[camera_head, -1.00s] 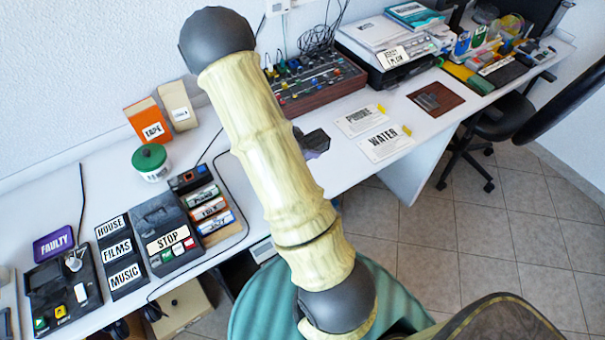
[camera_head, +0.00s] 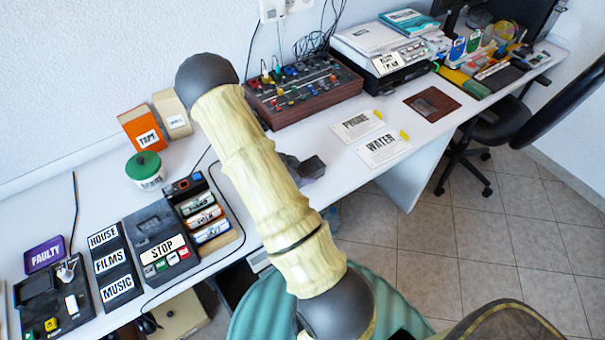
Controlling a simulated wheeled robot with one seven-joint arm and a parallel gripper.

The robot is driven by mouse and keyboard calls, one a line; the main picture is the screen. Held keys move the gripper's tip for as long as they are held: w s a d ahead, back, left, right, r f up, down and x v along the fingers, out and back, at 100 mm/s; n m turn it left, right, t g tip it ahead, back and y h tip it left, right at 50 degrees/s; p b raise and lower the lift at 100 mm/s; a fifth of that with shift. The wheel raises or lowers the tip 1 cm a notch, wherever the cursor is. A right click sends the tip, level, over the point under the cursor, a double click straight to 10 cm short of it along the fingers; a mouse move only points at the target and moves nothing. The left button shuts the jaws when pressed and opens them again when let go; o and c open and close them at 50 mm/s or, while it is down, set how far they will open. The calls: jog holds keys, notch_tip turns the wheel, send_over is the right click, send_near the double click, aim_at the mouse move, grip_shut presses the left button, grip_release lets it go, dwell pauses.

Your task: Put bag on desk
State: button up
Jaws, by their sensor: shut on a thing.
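My arm's pale, bamboo-like link with dark round joints crosses the middle of the view and hides part of the desk. My gripper cannot be made out; no fingers show, and the far end of the arm is hidden behind this link. A dark, angular lump (camera_head: 309,168) shows partly at the right side of the link, over the desk's front part. I cannot tell whether it is the bag or a part of my arm. No other bag can be made out. The white desk (camera_head: 335,183) runs along the wall from lower left to upper right.
On the desk are a mixer box (camera_head: 305,92), a printer (camera_head: 385,60), PHONE and WATER cards (camera_head: 382,148), a TAPE box (camera_head: 142,128), a green-lidded pot (camera_head: 144,166) and a STOP panel (camera_head: 160,243). A black chair (camera_head: 497,120) stands at right.

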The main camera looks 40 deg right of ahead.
jog(key=shift+f, duration=0.35)
jog(key=o, duration=1.1)
jog(key=shift+r, duration=0.1)
jog(key=shift+r, duration=0.2)
jog(key=p+v, duration=0.1)
jog(key=v, duration=1)
jog(key=shift+a+r+p, duration=0.2)
jog(key=shift+a+p, duration=0.1)
jog(key=shift+p, duration=0.05)
jog(key=shift+a, duration=0.1)
